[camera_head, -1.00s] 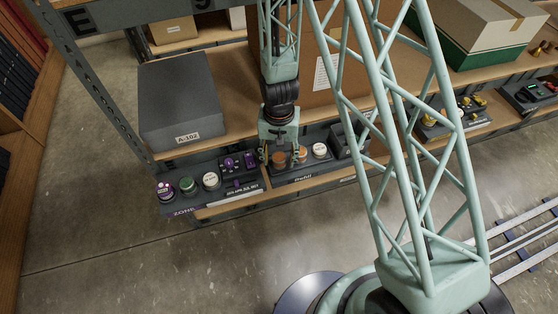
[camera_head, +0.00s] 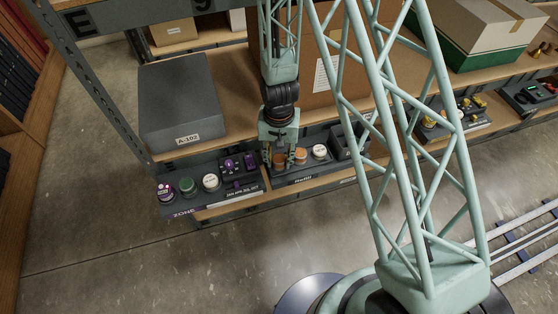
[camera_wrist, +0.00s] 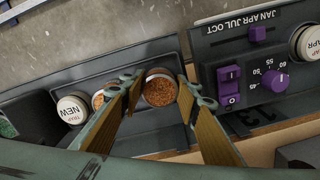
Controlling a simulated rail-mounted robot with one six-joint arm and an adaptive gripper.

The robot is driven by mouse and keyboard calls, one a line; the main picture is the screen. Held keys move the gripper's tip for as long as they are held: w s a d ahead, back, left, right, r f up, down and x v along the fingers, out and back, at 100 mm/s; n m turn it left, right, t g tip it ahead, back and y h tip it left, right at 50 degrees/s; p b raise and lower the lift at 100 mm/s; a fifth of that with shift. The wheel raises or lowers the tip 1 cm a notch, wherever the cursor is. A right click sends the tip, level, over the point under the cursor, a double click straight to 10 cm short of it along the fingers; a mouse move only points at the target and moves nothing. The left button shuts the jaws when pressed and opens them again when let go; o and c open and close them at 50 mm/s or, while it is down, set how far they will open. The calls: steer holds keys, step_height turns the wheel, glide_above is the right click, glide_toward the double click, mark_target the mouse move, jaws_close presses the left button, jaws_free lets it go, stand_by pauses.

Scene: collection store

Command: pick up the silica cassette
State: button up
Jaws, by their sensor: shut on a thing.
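A silica cassette (camera_wrist: 160,89), round with orange-brown granules in a pale rim, sits between the fingertips of my gripper (camera_wrist: 161,84) in the wrist view. The fingers are closed in on its left and right sides. In the head view my gripper (camera_head: 278,156) points down at the refill tray (camera_head: 312,173) on the lower shelf, and the cassette shows between the fingers. I cannot tell whether it is clear of the tray. A second orange-brown round (camera_head: 301,156) stands just right of it; the left finger partly hides it in the wrist view (camera_wrist: 98,100).
A white-capped round marked NEW (camera_wrist: 72,110) stands in the same tray. A neighbouring panel (camera_wrist: 228,50) carries purple switches and a knob (camera_wrist: 276,79). The grey box A-102 (camera_head: 180,95) and a large cardboard box (camera_head: 335,75) stand on the shelf above.

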mark_target(279, 159)
steer(key=shift+r, duration=0.15)
steer(key=shift+r+p, duration=1.15)
steer(key=shift+r, duration=0.6)
steer(key=s+d+p, duration=0.2)
steer(key=s+p, duration=0.1)
steer(key=s, duration=0.3)
steer(key=s+d+r+p, duration=0.1)
steer(key=s+d+p, duration=0.1)
steer(key=s, duration=0.4)
steer(key=shift+s+d+r+p, duration=0.15)
steer(key=shift+s+d+p, duration=0.2)
steer(key=shift+d, duration=0.2)
steer(key=p, duration=0.4)
steer(key=shift+s+d, duration=0.15)
steer(key=shift+s, duration=0.15)
steer(key=shift+s+d+p, duration=0.3)
steer(key=shift+s+p, duration=0.5)
steer(key=shift+p, duration=1.95)
steer(key=shift+w, duration=0.1)
